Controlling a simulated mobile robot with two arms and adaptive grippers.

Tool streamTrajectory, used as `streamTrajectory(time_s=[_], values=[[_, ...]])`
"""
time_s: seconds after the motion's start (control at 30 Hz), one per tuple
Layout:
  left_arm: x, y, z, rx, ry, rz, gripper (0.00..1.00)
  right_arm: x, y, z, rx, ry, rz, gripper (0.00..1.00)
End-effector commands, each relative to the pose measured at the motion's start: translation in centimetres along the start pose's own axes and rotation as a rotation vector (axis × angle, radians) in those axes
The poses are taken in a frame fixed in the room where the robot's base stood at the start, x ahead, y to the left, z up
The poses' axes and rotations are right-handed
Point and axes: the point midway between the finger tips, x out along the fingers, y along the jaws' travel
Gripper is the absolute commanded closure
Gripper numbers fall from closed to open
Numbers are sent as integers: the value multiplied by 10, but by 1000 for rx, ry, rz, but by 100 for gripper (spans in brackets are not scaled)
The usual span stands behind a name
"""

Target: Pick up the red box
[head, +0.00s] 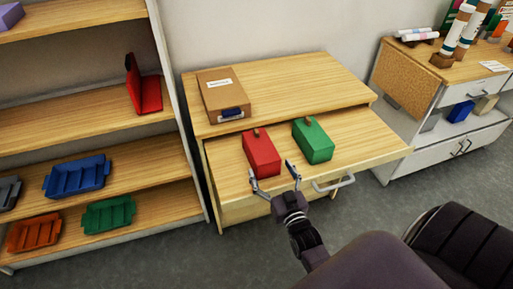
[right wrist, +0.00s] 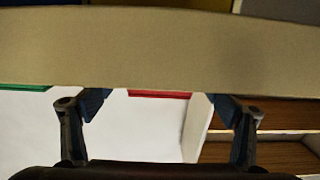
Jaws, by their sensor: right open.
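The red box (head: 262,153), with a small brown knob on top, sits upright on the pulled-out drawer of the wooden cabinet. My right gripper (head: 271,174) is open and empty at the drawer's front edge, just in front of the red box, with its two fingers spread. In the right wrist view, the open fingers (right wrist: 158,112) stand apart. A thin red strip, apparently the red box (right wrist: 160,94), shows between them at the edge of a beige panel that hides the rest. My left gripper is out of view.
A green box (head: 313,141) with a similar knob sits right of the red box. A cardboard box (head: 223,94) stands on the cabinet top (head: 305,82). A shelf with trays (head: 77,176) is at left. The drawer handle (head: 334,184) sticks out right of my gripper.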

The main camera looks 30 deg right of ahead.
Motion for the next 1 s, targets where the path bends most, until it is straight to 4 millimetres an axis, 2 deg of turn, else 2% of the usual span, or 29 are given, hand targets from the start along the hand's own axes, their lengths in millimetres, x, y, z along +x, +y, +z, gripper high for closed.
streamTrajectory(time_s=[0.17,0.43,0.6,0.87,1.0], values=[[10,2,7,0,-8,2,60,18,0,2,-1,3,0,17],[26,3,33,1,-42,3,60,55,0,0,-1,4,0,17],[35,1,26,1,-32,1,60,74,0,-1,-1,2,-1,17],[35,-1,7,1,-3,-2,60,76,0,-3,-1,-1,-1,17],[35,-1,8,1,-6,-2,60,76,0,-3,-1,-1,-1,31]])
